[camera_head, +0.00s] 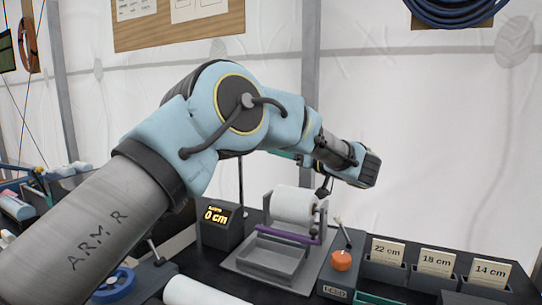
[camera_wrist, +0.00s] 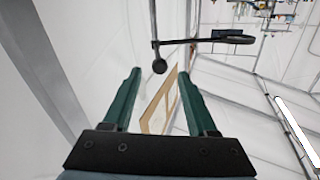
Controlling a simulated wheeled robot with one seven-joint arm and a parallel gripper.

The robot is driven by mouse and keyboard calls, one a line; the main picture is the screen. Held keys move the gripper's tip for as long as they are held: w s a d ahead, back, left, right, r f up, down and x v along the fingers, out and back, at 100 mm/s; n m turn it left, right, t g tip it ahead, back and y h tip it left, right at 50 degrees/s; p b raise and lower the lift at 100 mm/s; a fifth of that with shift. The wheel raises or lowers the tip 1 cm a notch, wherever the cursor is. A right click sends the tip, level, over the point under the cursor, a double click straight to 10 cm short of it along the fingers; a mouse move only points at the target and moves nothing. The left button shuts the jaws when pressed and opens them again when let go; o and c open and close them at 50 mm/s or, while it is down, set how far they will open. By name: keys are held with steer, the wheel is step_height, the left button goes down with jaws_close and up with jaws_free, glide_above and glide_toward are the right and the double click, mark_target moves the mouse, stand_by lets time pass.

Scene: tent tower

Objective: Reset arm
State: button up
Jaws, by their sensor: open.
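My arm reaches in from the lower left of the head view and bends over the dark bench. Its end, with my gripper, is above and behind the roll stand; a green finger part shows behind the arm, but the fingertips are mostly hidden there. In the wrist view my gripper (camera_wrist: 160,82) has its two green fingers apart, with nothing between them but the white tent wall and a wooden-framed board (camera_wrist: 160,105) far behind. My gripper touches nothing that I can see.
On the bench stand a white roll (camera_head: 293,205) on a metal stand, a display reading 0 cm (camera_head: 220,222), an orange button (camera_head: 341,260), and bins labelled 22 cm (camera_head: 387,252), 18 cm (camera_head: 436,262) and 14 cm (camera_head: 489,272). A blue spool (camera_head: 113,285) lies at the lower left. The air to the right is clear.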

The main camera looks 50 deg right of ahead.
steer(key=shift+s+a, duration=0.1)
steer(key=shift+s, duration=0.9)
